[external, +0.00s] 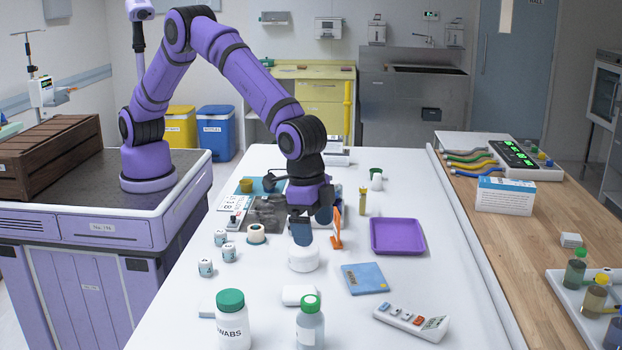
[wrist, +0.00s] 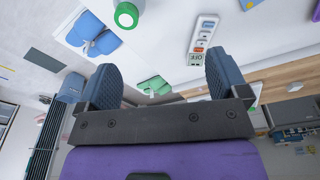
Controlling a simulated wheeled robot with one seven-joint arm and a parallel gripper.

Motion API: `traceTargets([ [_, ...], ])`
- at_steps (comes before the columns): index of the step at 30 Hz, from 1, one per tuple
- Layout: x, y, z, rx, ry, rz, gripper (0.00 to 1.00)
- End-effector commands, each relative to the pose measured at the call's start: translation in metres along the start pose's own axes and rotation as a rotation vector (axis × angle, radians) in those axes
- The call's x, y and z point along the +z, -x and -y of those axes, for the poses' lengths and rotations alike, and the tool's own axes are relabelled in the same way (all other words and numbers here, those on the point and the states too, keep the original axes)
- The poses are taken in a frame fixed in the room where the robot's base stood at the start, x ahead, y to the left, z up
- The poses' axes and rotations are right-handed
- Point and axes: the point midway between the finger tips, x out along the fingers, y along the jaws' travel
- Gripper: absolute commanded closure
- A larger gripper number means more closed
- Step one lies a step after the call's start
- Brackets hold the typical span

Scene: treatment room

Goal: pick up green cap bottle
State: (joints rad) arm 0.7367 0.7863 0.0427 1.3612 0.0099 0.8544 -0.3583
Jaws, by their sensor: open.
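A clear grey bottle with a green cap (external: 310,325) stands upright at the near edge of the white table. Left of it is a white jar with a green lid (external: 231,322), marked "SWABS". A small white container with a green top (external: 376,180) stands farther back. My gripper (external: 313,229) is open and empty above the table, behind the near bottles and above a white round object (external: 303,258). In the wrist view, its fingers (wrist: 163,78) are apart; a green-capped bottle (wrist: 127,15) shows at the top edge, beyond the fingers, partly cut off.
A purple tray (external: 398,237), a blue packet (external: 364,279) and a white remote-like device (external: 411,322) lie to the right. Small white jars (external: 205,267) and a tape roll (external: 256,234) stand left. An orange upright item (external: 337,228) is close beside my gripper.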

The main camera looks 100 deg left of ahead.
Motion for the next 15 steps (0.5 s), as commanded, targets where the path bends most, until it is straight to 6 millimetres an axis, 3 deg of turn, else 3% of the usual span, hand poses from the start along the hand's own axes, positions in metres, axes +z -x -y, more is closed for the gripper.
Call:
traceTargets([
  [1,0.0,-0.019,-0.015,-0.003,-0.012,0.009,0.08],
  [6,0.002,-0.056,-0.046,-0.007,-0.032,0.02,0.08],
  [15,0.004,-0.082,-0.055,-0.009,-0.037,0.026,0.08],
])
